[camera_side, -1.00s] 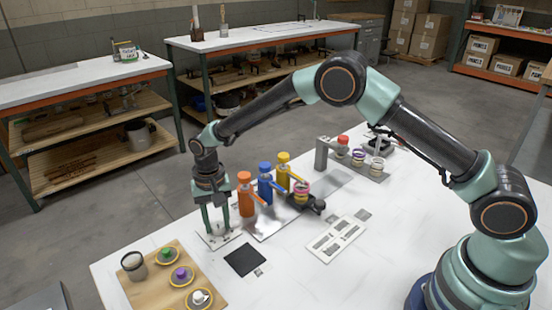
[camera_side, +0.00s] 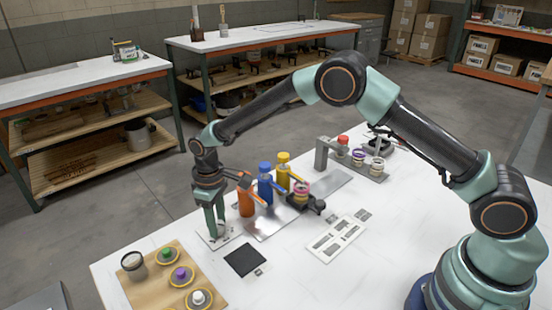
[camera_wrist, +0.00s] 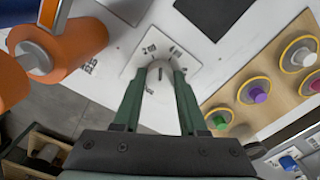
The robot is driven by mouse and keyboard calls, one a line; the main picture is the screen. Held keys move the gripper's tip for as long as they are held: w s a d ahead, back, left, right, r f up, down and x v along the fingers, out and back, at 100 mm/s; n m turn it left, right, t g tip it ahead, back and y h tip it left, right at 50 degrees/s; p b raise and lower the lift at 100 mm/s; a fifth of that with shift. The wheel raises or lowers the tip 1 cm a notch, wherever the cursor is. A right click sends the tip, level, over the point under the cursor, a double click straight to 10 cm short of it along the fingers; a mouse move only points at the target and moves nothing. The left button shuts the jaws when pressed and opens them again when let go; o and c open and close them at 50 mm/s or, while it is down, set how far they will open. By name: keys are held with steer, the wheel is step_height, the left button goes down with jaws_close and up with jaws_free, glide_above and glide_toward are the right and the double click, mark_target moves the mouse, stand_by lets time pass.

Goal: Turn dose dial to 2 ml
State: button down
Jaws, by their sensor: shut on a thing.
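The dose dial has a pale round knob (camera_wrist: 159,72) on a white plate (camera_wrist: 136,68) with printed marks. In the wrist view a "2 ml" mark lies just above and left of the knob, and a "4" mark lies above and right. A dark line shows on the knob, but I cannot tell exactly which mark it points to. My gripper (camera_wrist: 159,79) is shut on the knob, one green finger on each side. In the side view my gripper (camera_side: 217,233) points straight down at the dial plate (camera_side: 226,239), and its fingers hide the knob.
Orange (camera_side: 246,200), blue (camera_side: 265,187) and yellow (camera_side: 283,174) bottles stand close beyond my gripper. A wooden board (camera_side: 158,294) with several coloured knobs and a cup is at the front left. A black square (camera_side: 245,260) lies flat nearby.

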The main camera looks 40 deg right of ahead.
steer(key=n, duration=0.4)
steer(key=shift+n, duration=0.4)
steer(key=shift+r, duration=0.1)
stand_by(0.3)
steer(key=shift+c, duration=2.2)
jaws_free()
step_height(320, 180, up, 12)
